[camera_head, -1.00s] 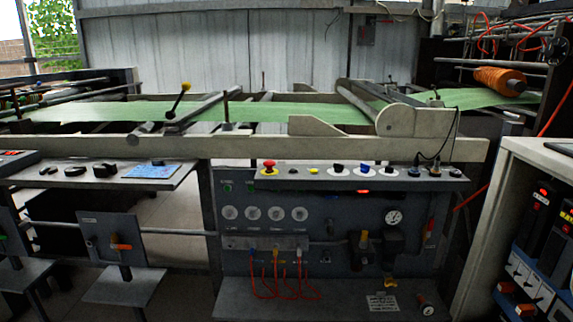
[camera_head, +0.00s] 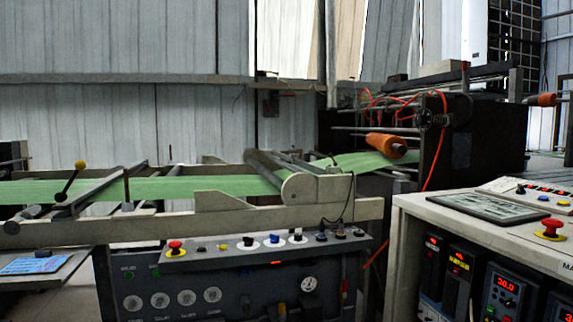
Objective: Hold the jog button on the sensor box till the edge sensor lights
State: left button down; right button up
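A green web (camera_head: 150,188) runs across the machine frame (camera_head: 110,229) towards an orange roll (camera_head: 385,146) at the right. Below the frame, a sloped control strip (camera_head: 220,250) carries a red mushroom button (camera_head: 175,247) and several small black, blue and white controls. A cable loops down from the rounded end plate (camera_head: 299,188) area to this strip. I cannot tell which part is the sensor box, its jog button or the edge sensor. A small red-orange light (camera_head: 276,262) shows below the strip. Neither of my grippers is in view.
A pale cabinet (camera_head: 400,250) stands at the right. A row of round gauges (camera_head: 160,300) is on the front panel. A blue sheet (camera_head: 33,265) lies on the left shelf.

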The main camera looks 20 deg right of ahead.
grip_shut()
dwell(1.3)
